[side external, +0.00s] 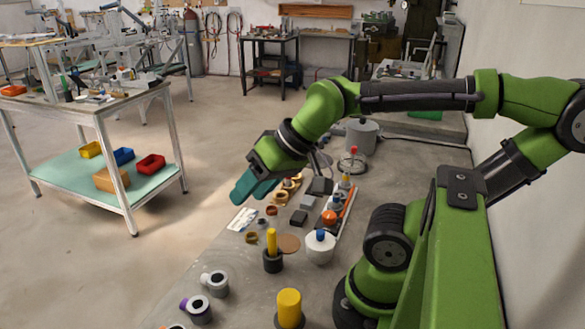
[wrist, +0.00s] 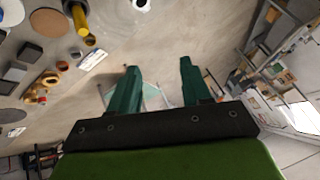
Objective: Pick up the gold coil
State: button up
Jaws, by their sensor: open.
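Several gold and copper-coloured ring-like pieces lie on the grey table. One gold ring (side external: 251,237) lies near the table's left edge, with others further back, partly behind my gripper. In the wrist view, gold pieces (wrist: 48,80) lie at the left, outside the space between the fingers. I cannot tell which piece is the gold coil. My gripper (side external: 252,190) is above the table's left edge, apart from these pieces. In the wrist view my gripper (wrist: 159,66) shows two teal fingers spread wide, with nothing between them.
A yellow rod in a dark holder (side external: 272,255), a white pot with a blue top (side external: 320,248) and a yellow cylinder (side external: 289,308) stand on the table. Dark blocks (side external: 298,217) and a brown disc (side external: 289,243) lie nearby. Left of the table is open floor.

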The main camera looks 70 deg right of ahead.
jog(key=w+d+f+g+h, duration=0.1)
jog(key=w+d+f+g, duration=0.2)
jog(key=w+d+f, duration=0.15)
jog(key=n+g+h, duration=0.1)
jog(key=n+g, duration=0.3)
jog(key=n, duration=0.5)
send_over(253, 231)
jog(key=s+a, duration=0.1)
jog(key=a, duration=0.1)
notch_tip(253, 231, down, 3)
jog(key=f, duration=1.6)
jog(key=shift+w+d+f, duration=0.1)
jog(key=shift+d+f, duration=0.2)
jog(key=shift+f, duration=0.05)
jog(key=shift+c, duration=0.5)
jog(key=c, duration=0.7)
